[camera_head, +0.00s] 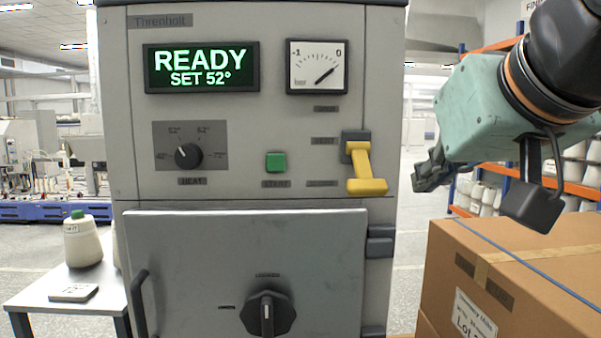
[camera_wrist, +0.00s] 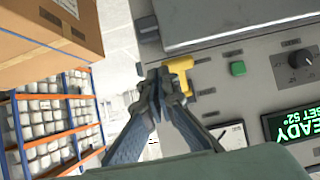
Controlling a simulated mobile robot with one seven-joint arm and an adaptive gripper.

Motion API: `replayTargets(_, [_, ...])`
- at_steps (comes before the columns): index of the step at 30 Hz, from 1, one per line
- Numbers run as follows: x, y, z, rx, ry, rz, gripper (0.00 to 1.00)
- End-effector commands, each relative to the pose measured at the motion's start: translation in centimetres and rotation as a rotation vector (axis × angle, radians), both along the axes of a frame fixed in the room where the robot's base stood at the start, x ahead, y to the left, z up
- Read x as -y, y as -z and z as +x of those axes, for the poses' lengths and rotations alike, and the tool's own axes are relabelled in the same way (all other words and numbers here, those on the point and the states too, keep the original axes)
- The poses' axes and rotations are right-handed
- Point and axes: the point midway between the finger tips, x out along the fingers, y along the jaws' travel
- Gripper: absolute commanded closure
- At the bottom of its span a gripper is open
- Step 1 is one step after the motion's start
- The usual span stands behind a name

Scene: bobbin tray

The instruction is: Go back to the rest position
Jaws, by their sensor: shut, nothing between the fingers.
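My gripper (camera_head: 432,172) is at the right in the head view, beside the grey machine (camera_head: 255,20) and above a cardboard box. In the wrist view my gripper (camera_wrist: 165,82) points toward the yellow lever, and its fingers are closed together with nothing between them. The yellow lever (camera_head: 361,165) is on the right of the machine's front panel, with its grip at the lower end. It also shows in the wrist view (camera_wrist: 182,66), partly hidden behind the fingertips. In the head view there is a clear gap between the fingers and the lever.
A cardboard box (camera_head: 530,265) stands at the lower right, below my arm. The machine's door (camera_head: 200,250) is closed against the front. A small table (camera_head: 25,297) with a cone of yarn (camera_head: 82,243) is at the left. Orange shelving (camera_head: 575,187) stands behind the box.

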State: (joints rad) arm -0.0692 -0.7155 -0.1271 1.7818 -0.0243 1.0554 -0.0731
Motion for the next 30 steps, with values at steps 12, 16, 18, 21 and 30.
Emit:
replayTargets(12, [-2.9,17.1,-0.2,-0.272,-0.013,0.003,1.0])
replayTargets(16, [-3.7,24.2,-1.9,-0.383,-0.01,0.003,1.0])
replayTargets(18, [-4.0,27.6,-3.0,-0.437,-0.007,0.002,1.0])
replayTargets(21, [-4.3,32.1,-4.9,-0.51,-0.001,0.0,1.0])
replayTargets(30, [-4.3,26.5,-5.3,-0.526,0.0,0.0,1.0])
